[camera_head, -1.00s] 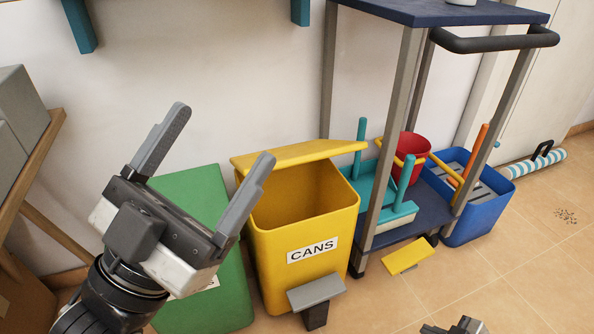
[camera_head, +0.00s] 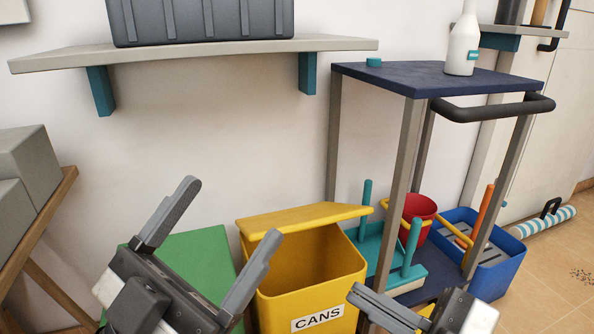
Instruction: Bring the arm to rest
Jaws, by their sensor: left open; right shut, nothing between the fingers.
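My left gripper (camera_head: 215,238) is at the lower left, in front of the green bin and the left side of the yellow cans bin. Its two grey fingers are spread apart with nothing between them. My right gripper (camera_head: 362,296) shows at the bottom edge, right of the cans label. Its fingers are together and empty, pointing left, and part of it is cut off by the frame.
A yellow bin (camera_head: 345,269) marked CANS stands open beside a green bin (camera_head: 196,246). A cart (camera_head: 418,81) carries a white bottle (camera_head: 463,42) on top. A wall shelf (camera_head: 205,51) holds a dark crate (camera_head: 203,18). Grey boxes (camera_head: 27,160) stand at left.

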